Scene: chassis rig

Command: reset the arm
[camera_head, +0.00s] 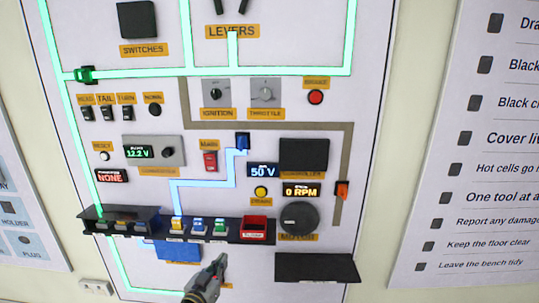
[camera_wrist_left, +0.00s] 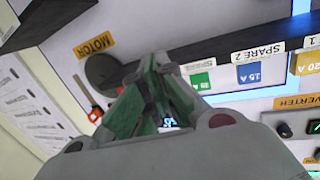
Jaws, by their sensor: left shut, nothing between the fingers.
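My left gripper (camera_head: 217,266) shows at the bottom of the head view, in front of the panel's lower part. It is shut and empty, and stands below the fuse shelf (camera_head: 165,231), apart from it as far as the head view shows. In the left wrist view its green fingertips (camera_wrist_left: 158,75) meet, with nothing between them. Behind them are the dark shelf edge, a green fuse (camera_wrist_left: 201,82) and a blue fuse (camera_wrist_left: 249,74). My right gripper is in neither view.
The white panel carries a red bin (camera_head: 254,229), a round motor dial (camera_head: 299,218), a red lever (camera_head: 342,190), switches and displays. A dark empty shelf (camera_head: 317,267) juts out at the lower right. A rules poster (camera_head: 480,150) hangs at the right.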

